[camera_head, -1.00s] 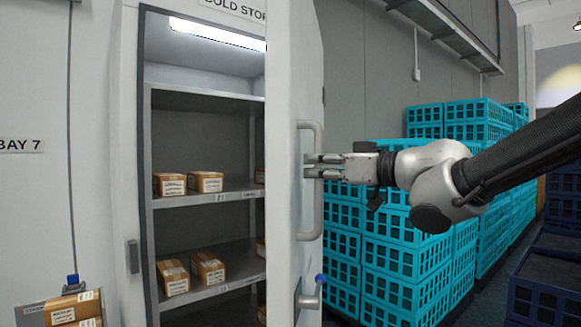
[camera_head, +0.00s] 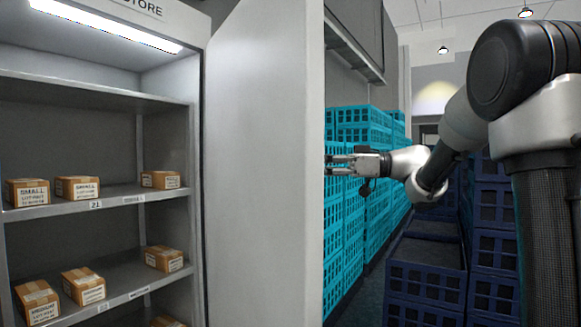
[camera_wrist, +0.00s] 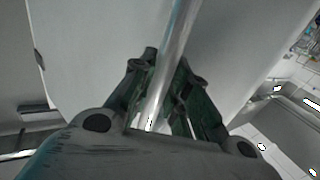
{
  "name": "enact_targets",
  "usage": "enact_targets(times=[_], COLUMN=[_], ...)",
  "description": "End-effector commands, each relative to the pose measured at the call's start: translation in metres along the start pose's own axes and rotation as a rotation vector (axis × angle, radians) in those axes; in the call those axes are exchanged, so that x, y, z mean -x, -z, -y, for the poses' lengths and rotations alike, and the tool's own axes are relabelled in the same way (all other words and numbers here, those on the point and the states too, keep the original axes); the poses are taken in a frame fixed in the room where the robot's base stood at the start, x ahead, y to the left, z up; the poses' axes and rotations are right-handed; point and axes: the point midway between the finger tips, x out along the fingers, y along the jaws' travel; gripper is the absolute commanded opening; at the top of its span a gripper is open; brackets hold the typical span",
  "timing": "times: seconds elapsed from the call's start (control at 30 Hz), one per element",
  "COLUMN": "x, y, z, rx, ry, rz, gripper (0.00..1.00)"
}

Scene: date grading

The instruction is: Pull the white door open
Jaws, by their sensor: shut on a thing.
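The white door (camera_head: 262,165) of the cold store stands open in the head view, seen from its inner side and edge. My gripper (camera_head: 335,164) is at the door's right edge, on its outer side. In the wrist view, the grey bar handle (camera_wrist: 172,65) runs between the fingers of my gripper (camera_wrist: 158,95), and they are shut on it. The door's face (camera_wrist: 235,50) lies behind the handle there. In the head view the handle is hidden by the door.
The open cold store has shelves (camera_head: 110,201) with several small cartons (camera_head: 78,188). Stacks of turquoise crates (camera_head: 345,215) stand right of the door, with dark blue crates (camera_head: 425,285) farther right.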

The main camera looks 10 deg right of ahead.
Motion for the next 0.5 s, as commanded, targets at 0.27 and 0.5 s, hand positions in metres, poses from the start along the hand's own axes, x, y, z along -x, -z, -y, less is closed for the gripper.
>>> enact_targets(times=[0.27,0.5], x=[0.047,0.066], y=[0.001,0.002], z=[-0.046,-0.066], rx=[0.002,0.003], ry=[0.084,0.127], rz=[-0.003,-0.003], gripper=[0.0,0.0])
